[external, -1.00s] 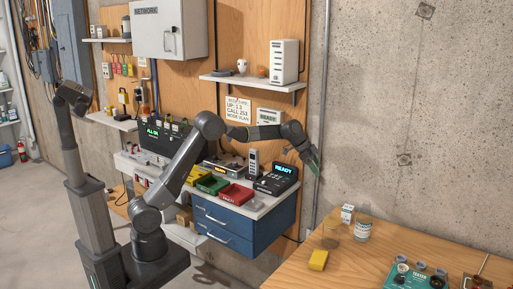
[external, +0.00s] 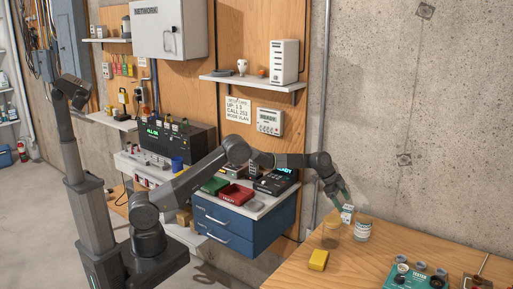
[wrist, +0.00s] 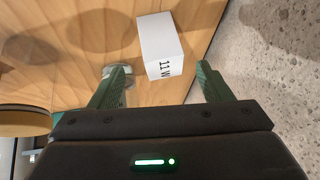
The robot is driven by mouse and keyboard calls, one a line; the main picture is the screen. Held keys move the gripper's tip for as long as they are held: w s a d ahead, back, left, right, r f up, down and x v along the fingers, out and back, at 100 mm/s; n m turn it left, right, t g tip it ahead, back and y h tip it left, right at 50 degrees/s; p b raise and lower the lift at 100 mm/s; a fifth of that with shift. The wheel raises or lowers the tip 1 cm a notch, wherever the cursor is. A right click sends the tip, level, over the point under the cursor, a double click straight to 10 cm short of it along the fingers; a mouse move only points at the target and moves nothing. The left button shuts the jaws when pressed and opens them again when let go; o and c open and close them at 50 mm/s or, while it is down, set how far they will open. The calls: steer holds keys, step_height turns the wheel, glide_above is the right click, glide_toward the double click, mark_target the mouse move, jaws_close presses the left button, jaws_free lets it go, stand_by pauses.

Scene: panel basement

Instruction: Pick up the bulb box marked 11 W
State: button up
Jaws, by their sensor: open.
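The bulb box (wrist: 161,42) is a small white box with "11 W" in dark print on the side facing me. In the wrist view it lies just beyond and between my fingertips, apart from them. In the external view the box (external: 347,213) sits on the wooden bench near the wall, partly covered by my gripper (external: 340,197). My gripper (wrist: 160,78) is open, with a green finger on each side and nothing between them. It points down at the box from above.
A white-labelled jar (external: 363,229) stands right of the box, and a glass jar (external: 331,236) stands to its left. The concrete wall (external: 430,150) is close behind.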

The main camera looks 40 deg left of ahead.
mark_target(347, 207)
steer(key=shift+p+x, duration=1.15)
steer(key=shift+x, duration=1.4)
steer(key=shift+w+d+r, duration=0.1)
steer(key=shift+d, duration=0.05)
steer(key=c, duration=1.2)
